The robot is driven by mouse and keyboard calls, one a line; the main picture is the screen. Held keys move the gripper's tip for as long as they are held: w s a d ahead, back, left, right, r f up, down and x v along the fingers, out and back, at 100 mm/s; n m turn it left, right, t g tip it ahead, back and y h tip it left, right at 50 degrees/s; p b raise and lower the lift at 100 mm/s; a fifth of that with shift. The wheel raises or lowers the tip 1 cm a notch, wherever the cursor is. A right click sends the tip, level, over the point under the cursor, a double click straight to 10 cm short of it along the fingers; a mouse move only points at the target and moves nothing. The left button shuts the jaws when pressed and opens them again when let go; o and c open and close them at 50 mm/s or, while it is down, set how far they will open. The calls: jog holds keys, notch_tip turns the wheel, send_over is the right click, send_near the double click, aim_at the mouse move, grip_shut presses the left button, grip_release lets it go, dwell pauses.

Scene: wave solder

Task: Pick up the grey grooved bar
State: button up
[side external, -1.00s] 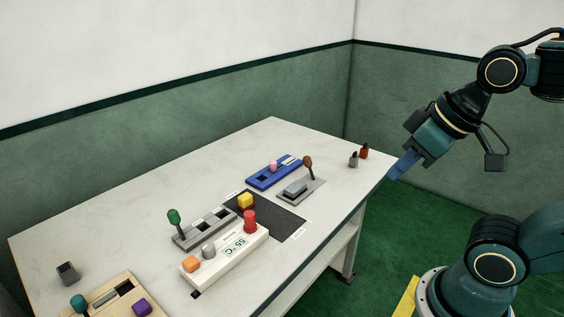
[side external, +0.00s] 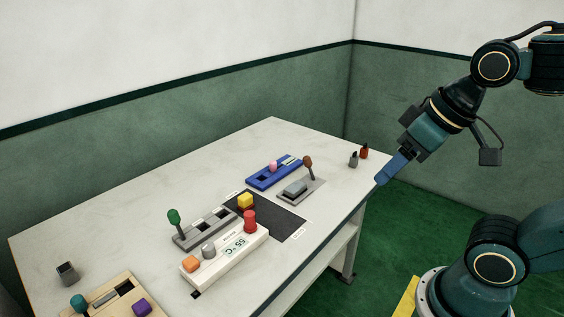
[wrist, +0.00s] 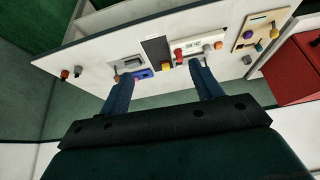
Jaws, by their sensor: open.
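A small grey block (side external: 66,273) with a dark recess in its top stands alone at the table's left end and looks most like the grooved bar. In the wrist view a small grey block (wrist: 247,60) lies at the right, by the tan panel. Its groove is too small to make out. My gripper (side external: 381,182) hangs in the air by the table's right corner, far from this block. In the wrist view my gripper (wrist: 160,72) has its two blue fingers wide apart with nothing between them.
On the table (side external: 130,225) are a grey slotted panel (side external: 190,238) with a green-knobbed lever, a white display unit (side external: 215,270), a dark mat (side external: 285,222), a blue panel (side external: 262,182), a grey plate (side external: 313,190) with a brown-knobbed lever, and a tan panel (side external: 115,285). Free room lies along the back.

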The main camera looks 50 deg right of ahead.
jog(key=w+d+r+m+g, duration=0.25)
jog(key=w+m, duration=0.25)
jog(key=w, duration=0.6)
jog(key=m+g, duration=0.3)
jog(key=m, duration=1)
send_over(297, 186)
jog(key=shift+w+d+f, duration=0.1)
jog(key=shift+f, duration=13.7)
jog(key=shift+f, duration=0.1)
jog(key=shift+f, duration=2.5)
jog(key=shift+c, duration=0.3)
jog(key=c, duration=1.2)
